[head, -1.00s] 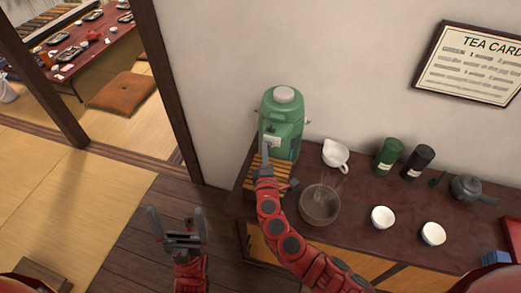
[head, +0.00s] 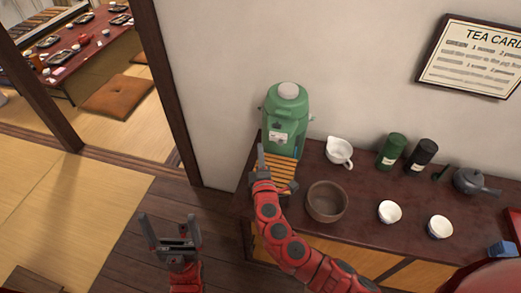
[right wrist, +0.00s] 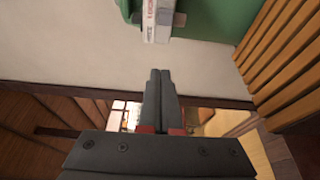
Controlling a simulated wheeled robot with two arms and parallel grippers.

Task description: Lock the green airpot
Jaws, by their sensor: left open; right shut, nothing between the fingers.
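The green airpot (head: 292,106) stands upright on the dark counter against the wall, with a pale round top and a white label on its front. My right gripper (head: 261,147) is shut and empty, fingers pointing up, just left of and in front of the airpot's lower body. In the right wrist view the closed fingers (right wrist: 160,74) show a gap below the green body (right wrist: 215,18) and a white part (right wrist: 157,20) at the top edge. I cannot tell the lock's state. My left gripper (head: 168,218) is open and empty, over the floor left of the counter.
A slatted wooden stand (head: 284,172) lies in front of the airpot. A brown bowl (head: 326,203), a white pitcher (head: 339,151), two canisters, two white cups and a grey teapot (head: 470,181) stand on the counter (head: 365,212). The wall is close behind the airpot.

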